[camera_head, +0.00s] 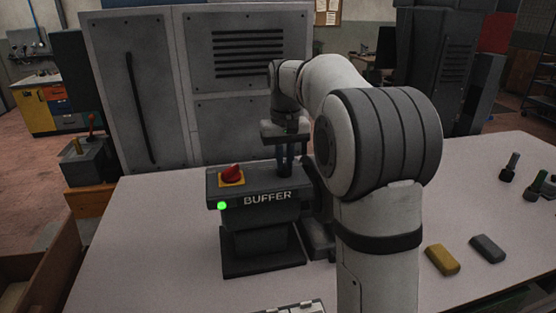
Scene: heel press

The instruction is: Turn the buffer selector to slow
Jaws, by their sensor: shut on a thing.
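The dark grey buffer unit (262,218) stands on the table, its front lettered BUFFER. A red knob on a yellow square plate (231,175) sits on the left of its top, apart from my gripper. A green light (222,205) glows at its front left corner. My gripper (286,174) points down at the right part of the unit's top. Its fingers are shut on a small part there, which looks to be the buffer selector. The fingers hide that part, so I cannot tell its setting.
A large grey cabinet (200,80) stands behind the buffer unit. My arm hides the area right of the unit. A yellow block (442,260) and a grey block (487,249) lie at the right. A wooden box (40,265) is at the lower left.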

